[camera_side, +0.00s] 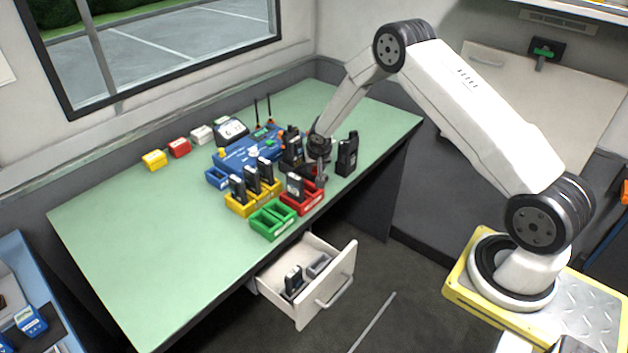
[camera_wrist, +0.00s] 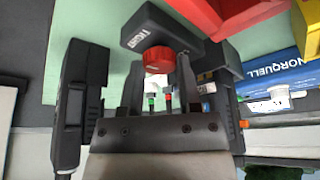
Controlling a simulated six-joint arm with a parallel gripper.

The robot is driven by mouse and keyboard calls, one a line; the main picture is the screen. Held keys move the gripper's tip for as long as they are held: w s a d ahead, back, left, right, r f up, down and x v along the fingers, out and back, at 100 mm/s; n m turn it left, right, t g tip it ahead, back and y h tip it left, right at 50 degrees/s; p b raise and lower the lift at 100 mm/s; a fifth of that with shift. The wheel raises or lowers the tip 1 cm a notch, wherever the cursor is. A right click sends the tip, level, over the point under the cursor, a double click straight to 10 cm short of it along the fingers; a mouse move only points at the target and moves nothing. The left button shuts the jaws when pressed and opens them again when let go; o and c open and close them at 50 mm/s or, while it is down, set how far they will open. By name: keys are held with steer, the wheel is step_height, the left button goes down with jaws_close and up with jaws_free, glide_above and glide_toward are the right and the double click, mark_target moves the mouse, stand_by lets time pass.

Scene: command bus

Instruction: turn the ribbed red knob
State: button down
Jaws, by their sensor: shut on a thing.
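The ribbed red knob (camera_wrist: 158,60) shows in the wrist view, in front of a black handheld radio (camera_wrist: 155,27) with pale lettering. My gripper (camera_wrist: 160,68) has one finger on each side of the knob and is shut on it. I cannot tell how far the knob is turned. In the side view my gripper (camera_side: 319,172) is low over the right part of the green table, among the radios.
A black radio (camera_side: 347,154) stands close right of my gripper; others stand in yellow (camera_side: 238,207) and red (camera_side: 303,204) trays. A blue case (camera_side: 237,153) lies behind, and an empty green tray (camera_side: 272,219) in front. The table's left (camera_side: 130,240) is clear. A drawer (camera_side: 318,290) is open below.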

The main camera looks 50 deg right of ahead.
steer(key=shift+m+g, duration=0.3)
steer(key=shift+m, duration=0.3)
steer(key=shift+c, duration=1.5)
jaws_free()
steer(key=shift+r, duration=0.1)
steer(key=v, duration=0.7)
steer(key=shift+s+a+r, duration=0.15)
steer(key=shift+a+r, duration=0.05)
steer(key=shift+r, duration=0.05)
